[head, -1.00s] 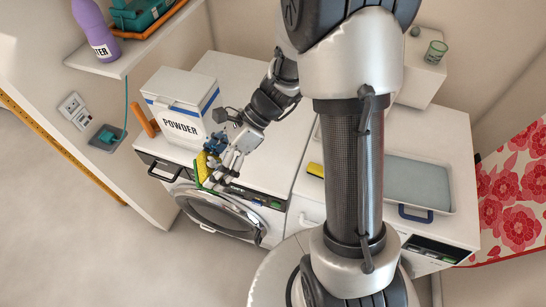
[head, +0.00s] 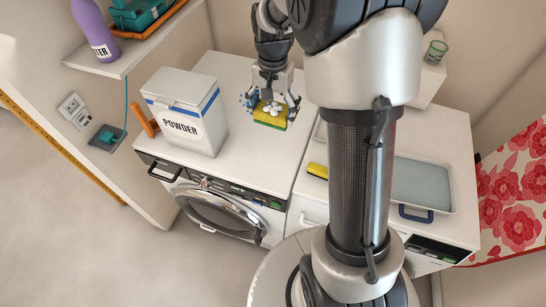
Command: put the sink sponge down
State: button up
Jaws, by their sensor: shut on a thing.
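The sink sponge (head: 271,119), yellow with a green side, is in my gripper (head: 271,106) in the head view. My gripper points downward and is shut on the sponge. The sponge is over the white top of the washing machine (head: 245,158), right of the powder box. I cannot tell whether the sponge touches the surface or hangs just above it. Part of the sponge is hidden behind the fingers.
A white powder box (head: 183,112) stands left on the machine top, with an orange handle (head: 146,121) beside it. A small yellow item (head: 317,170) and a grey tray (head: 421,183) lie to the right. The machine top in front of the sponge is clear.

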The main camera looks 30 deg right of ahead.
aim_at(273, 158)
notch_tip(273, 158, down, 20)
jog(key=b, duration=0.5)
jog(key=shift+s+r+b, duration=0.1)
jog(key=shift+r+b, duration=0.1)
jog(key=shift+b, duration=0.1)
jog(key=shift+c, duration=0.4)
jog(key=o, duration=1)
